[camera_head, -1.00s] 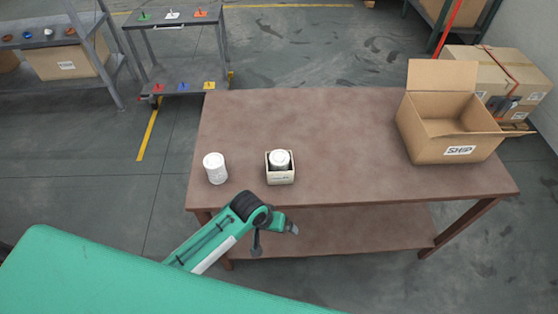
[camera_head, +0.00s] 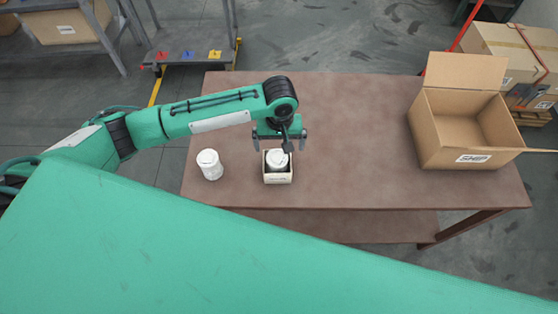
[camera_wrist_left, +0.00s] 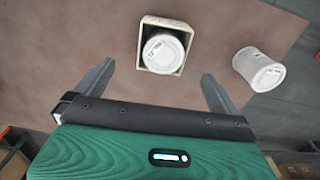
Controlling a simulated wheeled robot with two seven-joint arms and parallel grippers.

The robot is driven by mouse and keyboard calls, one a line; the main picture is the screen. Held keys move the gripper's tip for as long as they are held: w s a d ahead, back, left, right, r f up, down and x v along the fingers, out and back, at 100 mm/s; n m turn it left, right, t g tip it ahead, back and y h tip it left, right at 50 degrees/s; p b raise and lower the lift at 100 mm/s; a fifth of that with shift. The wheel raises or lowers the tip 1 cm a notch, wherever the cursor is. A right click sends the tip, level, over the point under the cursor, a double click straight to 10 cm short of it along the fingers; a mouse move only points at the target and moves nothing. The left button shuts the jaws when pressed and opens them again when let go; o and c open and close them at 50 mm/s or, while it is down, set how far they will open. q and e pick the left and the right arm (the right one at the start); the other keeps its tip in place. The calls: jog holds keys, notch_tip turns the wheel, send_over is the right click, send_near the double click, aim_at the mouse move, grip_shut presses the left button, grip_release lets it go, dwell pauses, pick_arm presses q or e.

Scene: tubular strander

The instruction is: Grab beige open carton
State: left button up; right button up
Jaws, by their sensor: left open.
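A small beige open carton (camera_head: 278,179) stands upright on the brown table, with a white can (camera_head: 278,160) inside it. In the left wrist view the carton (camera_wrist_left: 143,48) is beyond the fingertips, near the top middle, with the white can (camera_wrist_left: 162,50) in its opening. My left gripper (camera_head: 280,141) is open and empty, above and just behind the carton in the head view, its fingers spread to either side. A gap to the carton's walls shows in the wrist view. My right gripper is not in view.
A second white can (camera_head: 210,165) stands on the brown table (camera_head: 345,125), left of the carton. A large open cardboard box marked SHIP (camera_head: 460,135) stands at the table's right end. The table between carton and box is clear. A grey cart (camera_head: 190,50) stands behind.

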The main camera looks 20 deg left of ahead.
aim_at(278, 158)
pick_arm(q)
notch_tip(278, 158, down, 7)
jog(key=shift+f+p, duration=0.1)
jog(key=shift+p, duration=0.6)
jog(key=shift+f, duration=0.25)
jog(key=shift+a+f+p, duration=0.2)
jog(key=shift+f+p, duration=0.3)
jog(key=shift+p, duration=0.05)
notch_tip(278, 158, down, 3)
jog(key=shift+a+f+p, duration=0.1)
jog(key=shift+a+p, duration=0.05)
jog(key=shift+p, duration=0.5)
jog(key=shift+w+f, duration=0.1)
jog(key=shift+f, duration=0.4)
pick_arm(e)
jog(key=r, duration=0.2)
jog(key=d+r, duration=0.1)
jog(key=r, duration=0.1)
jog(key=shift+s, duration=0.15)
pick_arm(q)
jog(key=c, duration=0.9)
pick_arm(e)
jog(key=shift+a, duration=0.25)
